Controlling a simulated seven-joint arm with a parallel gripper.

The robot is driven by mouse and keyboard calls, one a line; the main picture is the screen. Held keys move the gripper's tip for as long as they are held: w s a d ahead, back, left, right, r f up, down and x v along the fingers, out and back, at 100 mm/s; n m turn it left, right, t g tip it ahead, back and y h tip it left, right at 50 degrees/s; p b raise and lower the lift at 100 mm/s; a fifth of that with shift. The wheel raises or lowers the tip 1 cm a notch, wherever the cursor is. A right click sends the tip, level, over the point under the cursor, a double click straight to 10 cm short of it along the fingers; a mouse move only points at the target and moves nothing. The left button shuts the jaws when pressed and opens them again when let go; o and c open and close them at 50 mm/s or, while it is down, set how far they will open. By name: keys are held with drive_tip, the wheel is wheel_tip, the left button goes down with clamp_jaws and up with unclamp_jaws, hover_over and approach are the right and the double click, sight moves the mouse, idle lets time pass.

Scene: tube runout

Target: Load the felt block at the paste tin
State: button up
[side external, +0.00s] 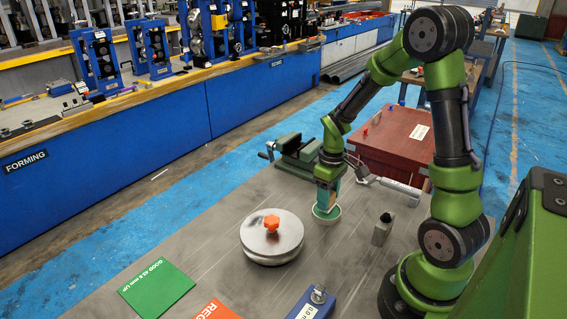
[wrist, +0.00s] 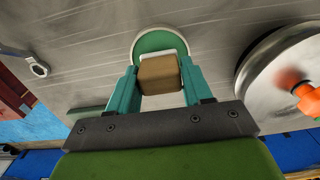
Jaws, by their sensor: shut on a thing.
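My gripper (side external: 327,201) points down over the paste tin (side external: 326,219), a small round pale-rimmed tin with green paste on the table. In the wrist view, the teal fingers of my gripper (wrist: 161,84) are closed on the sides of the tan felt block (wrist: 160,73). The block's end is over the near part of the green disc of the paste tin (wrist: 158,41). I cannot tell whether the block touches the paste. In the side view, the fingers mostly hide the block.
A round metal plate with an orange knob (side external: 272,237) sits left of the tin. A small grey block (side external: 382,230) stands to its right. A green vise (side external: 298,155) is behind. A green card (side external: 157,289), a red card (side external: 217,311) and a blue gauge box (side external: 312,304) lie in front.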

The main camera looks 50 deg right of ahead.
drive_tip(key=shift+f, duration=0.6)
idle(1.1)
drive_tip(key=shift+r, duration=0.1)
drive_tip(key=shift+r, duration=3.45)
